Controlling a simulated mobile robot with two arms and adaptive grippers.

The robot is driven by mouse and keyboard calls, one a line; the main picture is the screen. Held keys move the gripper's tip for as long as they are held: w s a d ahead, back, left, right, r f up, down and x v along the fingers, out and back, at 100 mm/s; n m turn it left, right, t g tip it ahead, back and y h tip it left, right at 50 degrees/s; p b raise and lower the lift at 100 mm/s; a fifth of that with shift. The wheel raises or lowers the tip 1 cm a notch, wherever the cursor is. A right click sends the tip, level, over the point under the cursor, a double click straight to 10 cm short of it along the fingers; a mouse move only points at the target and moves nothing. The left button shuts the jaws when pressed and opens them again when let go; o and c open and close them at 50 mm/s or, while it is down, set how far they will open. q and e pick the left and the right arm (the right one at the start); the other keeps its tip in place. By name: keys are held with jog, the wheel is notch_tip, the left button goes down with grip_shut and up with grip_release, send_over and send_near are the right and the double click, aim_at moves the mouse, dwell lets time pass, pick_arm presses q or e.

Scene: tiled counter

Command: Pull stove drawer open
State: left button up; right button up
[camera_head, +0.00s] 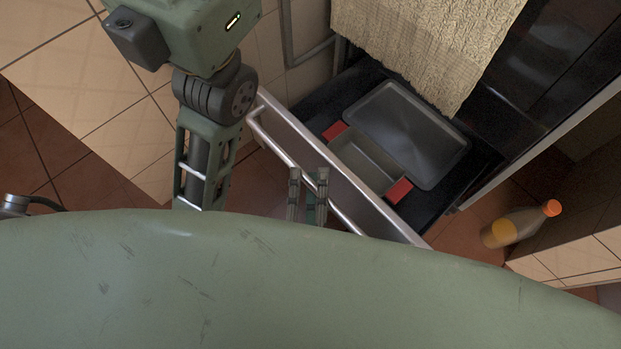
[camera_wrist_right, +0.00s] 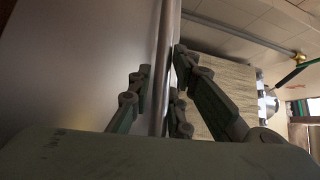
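The stove drawer stands pulled out in the head view, with its metal front (camera_head: 345,185) away from the stove and its dark inside in view. A long bar handle (camera_head: 270,142) runs along the front. My right gripper (camera_head: 308,185) is at this handle, with a finger on either side of the bar. In the right wrist view the handle (camera_wrist_right: 162,70) passes between the fingers of the gripper (camera_wrist_right: 162,75), which are close against it. The palm is hidden behind my green body in the head view. My left gripper is not in view.
A grey tray (camera_head: 405,135) and a smaller pan (camera_head: 366,163) with red grips lie in the drawer. A beige towel (camera_head: 420,40) hangs above it. A tiled cabinet is at left.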

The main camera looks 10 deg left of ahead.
jog(key=shift+o, duration=1.3)
